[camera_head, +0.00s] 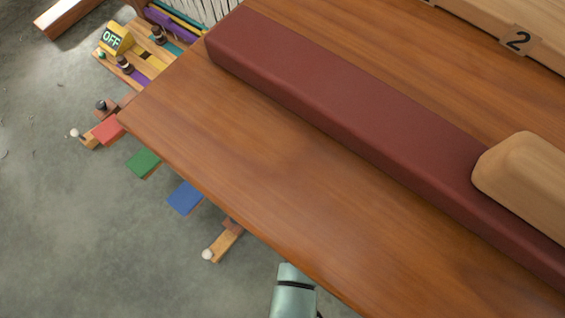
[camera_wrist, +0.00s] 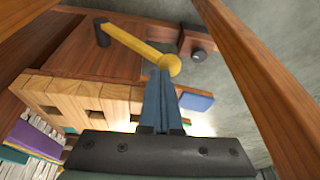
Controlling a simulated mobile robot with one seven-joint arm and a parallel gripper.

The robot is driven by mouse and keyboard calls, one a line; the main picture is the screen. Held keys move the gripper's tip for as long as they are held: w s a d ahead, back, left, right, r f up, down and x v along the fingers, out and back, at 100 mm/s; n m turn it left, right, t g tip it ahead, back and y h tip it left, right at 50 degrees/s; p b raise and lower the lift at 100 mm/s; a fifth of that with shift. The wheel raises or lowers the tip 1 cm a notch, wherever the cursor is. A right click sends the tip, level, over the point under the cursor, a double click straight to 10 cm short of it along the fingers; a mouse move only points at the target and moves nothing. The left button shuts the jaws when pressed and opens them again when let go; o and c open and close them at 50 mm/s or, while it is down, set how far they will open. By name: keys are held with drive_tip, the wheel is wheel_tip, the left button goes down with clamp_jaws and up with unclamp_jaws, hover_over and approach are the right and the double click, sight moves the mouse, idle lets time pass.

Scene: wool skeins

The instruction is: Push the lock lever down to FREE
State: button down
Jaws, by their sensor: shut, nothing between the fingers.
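A yellow lever (camera_wrist: 138,46) shows in the wrist view, running from a dark upright post to a round yellow end; I take it for the lock lever. No FREE marking can be read. My gripper (camera_wrist: 162,72) is shut and empty, its dark blue-grey fingers pointing up the picture. The fingertips appear right at the round end of the lever, just below it in the picture. I cannot tell whether they touch it. Neither the gripper nor this lever can be made out in the head view.
A wide wooden top (camera_head: 270,150) with a dark red padded bar (camera_head: 330,115) fills much of the head view. Red, green and blue pedals (camera_head: 185,198) stick out from its edge. A wooden beam (camera_wrist: 262,85) slants close by on the right.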

drive_tip(key=shift+s+a+f, duration=0.5)
drive_tip(key=shift+s+f, duration=0.2)
drive_tip(key=shift+f, duration=0.2)
drive_tip(key=shift+s+a+f, duration=0.5)
drive_tip(key=shift+s+f, duration=0.2)
drive_tip(key=shift+f, duration=0.15)
drive_tip(key=p+v, duration=0.7)
drive_tip(key=v, duration=0.6)
drive_tip(key=shift+s+p, duration=0.15)
drive_tip(key=shift+p, duration=0.2)
drive_tip(key=shift+f, duration=0.1)
